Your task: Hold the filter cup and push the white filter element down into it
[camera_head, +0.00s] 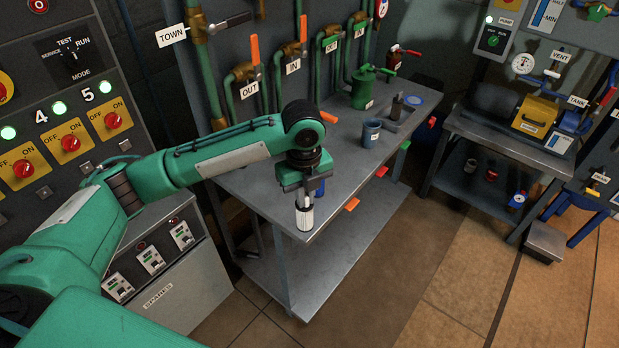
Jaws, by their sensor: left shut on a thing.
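My left gripper (303,192) points down over the near left end of the grey workbench and is shut on the white filter element (305,216). The element is a small white cylinder with dark bands, held upright below the jaws. I cannot tell whether its lower end touches the bench. A blue-grey cup (371,136), which looks like the filter cup, stands upright on the bench, right of and apart from my gripper. A blue thing (320,188) is mostly hidden behind the gripper. My right gripper is not in view.
On the workbench (342,182), a green canister (364,91) stands behind the cup, with a grey tray (400,116) and blue disc (414,100) to its right. Coloured tabs line the front edge. Pipes with labelled valves rise behind. The bench between gripper and cup is clear.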

